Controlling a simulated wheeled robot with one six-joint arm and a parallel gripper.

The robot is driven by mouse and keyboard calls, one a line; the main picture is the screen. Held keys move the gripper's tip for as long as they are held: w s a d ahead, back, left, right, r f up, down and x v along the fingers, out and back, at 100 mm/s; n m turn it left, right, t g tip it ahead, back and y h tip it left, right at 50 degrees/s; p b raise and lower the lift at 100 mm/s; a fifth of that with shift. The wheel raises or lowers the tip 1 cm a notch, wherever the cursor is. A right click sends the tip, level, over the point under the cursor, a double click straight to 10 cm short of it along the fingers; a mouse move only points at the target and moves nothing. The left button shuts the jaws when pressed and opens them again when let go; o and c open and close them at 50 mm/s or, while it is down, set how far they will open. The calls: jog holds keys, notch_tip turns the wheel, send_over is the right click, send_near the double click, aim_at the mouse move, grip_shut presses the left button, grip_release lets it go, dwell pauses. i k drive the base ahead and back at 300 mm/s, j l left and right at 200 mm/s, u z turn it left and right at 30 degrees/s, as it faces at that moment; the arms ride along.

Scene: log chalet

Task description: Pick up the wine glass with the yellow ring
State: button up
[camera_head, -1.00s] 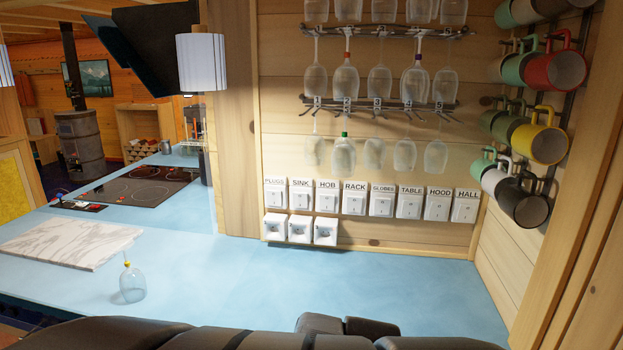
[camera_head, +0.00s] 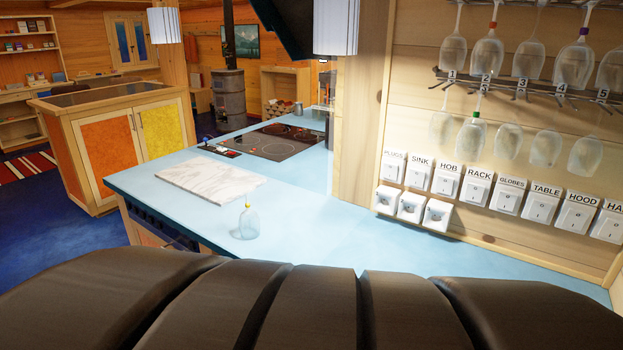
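The wine glass with the yellow ring (camera_head: 248,222) stands upside down on the blue counter (camera_head: 300,215), near its front edge. Its clear bowl is at the bottom and a small yellow ring shows near the top; the foot is hard to make out. It stands just in front of a white marble board (camera_head: 210,180), apart from it. Dark rounded segments, which look like part of my arm, fill the bottom of the picture. My gripper is not in view, so its state is hidden.
More glasses hang upside down from a numbered wall rack (camera_head: 520,85), including ones with red, purple and green rings. Labelled switches (camera_head: 510,196) and sockets line the wall below. A black hob (camera_head: 268,142) lies beyond the board. The counter right of the glass is clear.

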aim_at(248, 221)
jog(key=u, duration=0.65)
jog(key=i+j+z, duration=0.5)
jog(key=z, duration=0.15)
jog(key=i+j+z, duration=0.15)
jog(key=j+z, duration=0.2)
jog(key=j, duration=0.15)
